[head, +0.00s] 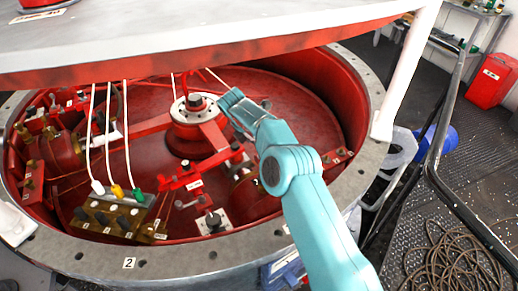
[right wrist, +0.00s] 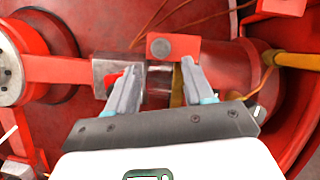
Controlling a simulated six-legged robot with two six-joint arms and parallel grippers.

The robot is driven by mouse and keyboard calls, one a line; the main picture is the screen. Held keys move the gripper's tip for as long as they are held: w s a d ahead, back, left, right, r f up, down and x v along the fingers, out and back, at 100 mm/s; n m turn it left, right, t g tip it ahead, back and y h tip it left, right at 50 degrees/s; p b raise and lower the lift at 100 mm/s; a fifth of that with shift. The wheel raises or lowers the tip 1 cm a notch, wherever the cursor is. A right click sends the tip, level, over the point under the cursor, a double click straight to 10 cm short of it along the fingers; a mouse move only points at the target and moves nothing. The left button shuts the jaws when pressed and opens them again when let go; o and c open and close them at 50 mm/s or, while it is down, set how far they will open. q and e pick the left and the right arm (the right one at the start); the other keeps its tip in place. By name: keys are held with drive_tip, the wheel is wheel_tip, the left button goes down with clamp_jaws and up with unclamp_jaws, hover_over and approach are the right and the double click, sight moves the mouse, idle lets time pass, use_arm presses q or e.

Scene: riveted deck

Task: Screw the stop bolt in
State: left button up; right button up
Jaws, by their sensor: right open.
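My right arm reaches over the open red drum in the head view. Its end (head: 233,99) is just right of the central hub, and the fingertips are not clearly seen there. In the right wrist view my right gripper (right wrist: 158,80) is open, its two fingers apart. A short silvery cylinder (right wrist: 157,92) shows between the fingers; I cannot tell if they touch it. Just beyond is a red block (right wrist: 182,46) with a round dark grey bolt head (right wrist: 161,48). I cannot tell whether this is the stop bolt. My left gripper is not in view.
The hub (head: 194,106) carries a red arm (right wrist: 65,69) ending in a grey block (right wrist: 108,73), left of the fingers. A raised lid (head: 200,45) overhangs the drum. A connector block (head: 115,218) with several cables stands front left. A coiled hose (head: 455,262) lies on the deck.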

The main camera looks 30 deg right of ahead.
drive_tip(key=p+v, duration=0.1)
drive_tip(key=v, duration=0.9)
